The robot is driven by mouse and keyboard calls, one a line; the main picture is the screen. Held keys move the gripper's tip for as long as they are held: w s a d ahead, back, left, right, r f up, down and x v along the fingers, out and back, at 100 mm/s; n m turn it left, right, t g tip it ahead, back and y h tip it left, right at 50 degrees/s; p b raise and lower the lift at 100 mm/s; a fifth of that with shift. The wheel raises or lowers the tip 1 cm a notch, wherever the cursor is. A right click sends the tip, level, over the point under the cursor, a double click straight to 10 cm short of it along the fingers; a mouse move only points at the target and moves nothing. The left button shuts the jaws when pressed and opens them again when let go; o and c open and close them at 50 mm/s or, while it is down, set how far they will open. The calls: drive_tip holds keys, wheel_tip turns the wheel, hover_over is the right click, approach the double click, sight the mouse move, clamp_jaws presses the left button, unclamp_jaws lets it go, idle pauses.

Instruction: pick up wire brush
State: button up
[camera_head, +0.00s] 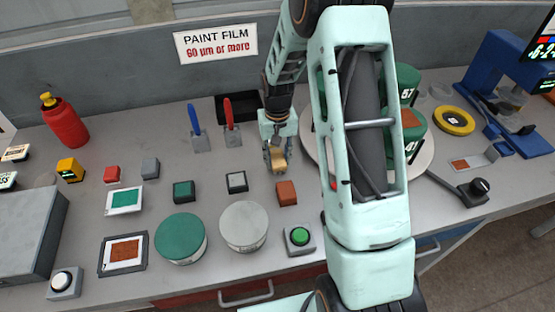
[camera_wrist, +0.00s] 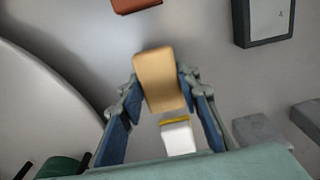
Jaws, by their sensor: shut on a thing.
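A tan, wood-coloured block, which I take to be the wire brush (camera_wrist: 158,82), is between the fingers of my gripper (camera_wrist: 161,88) in the wrist view. The fingers close on it from both sides. In the head view my gripper (camera_head: 274,152) is over the middle of the grey table, with the tan brush (camera_head: 278,163) showing at its tip. I cannot see bristles or tell whether the brush touches the table. A small white piece with a yellow edge (camera_wrist: 178,137) shows below the brush in the wrist view; I cannot tell whether it belongs to it.
An orange-brown block (camera_head: 286,193) sits just in front of my gripper. Red (camera_head: 228,120) and blue (camera_head: 195,127) handled scrapers stand to its left. A black tray (camera_head: 237,108) is behind. A round turntable (camera_head: 425,152) with green cans is to the right, partly behind my arm.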

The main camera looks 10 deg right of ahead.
wheel_tip(320, 180, up, 2)
drive_tip(key=shift+r, duration=0.2)
drive_tip(key=s+d+r+b, duration=0.2)
drive_tip(key=s+d+r, duration=0.7)
drive_tip(key=d+r, duration=0.1)
drive_tip(key=shift+s+d, duration=0.15)
drive_tip(key=shift+s, duration=0.15)
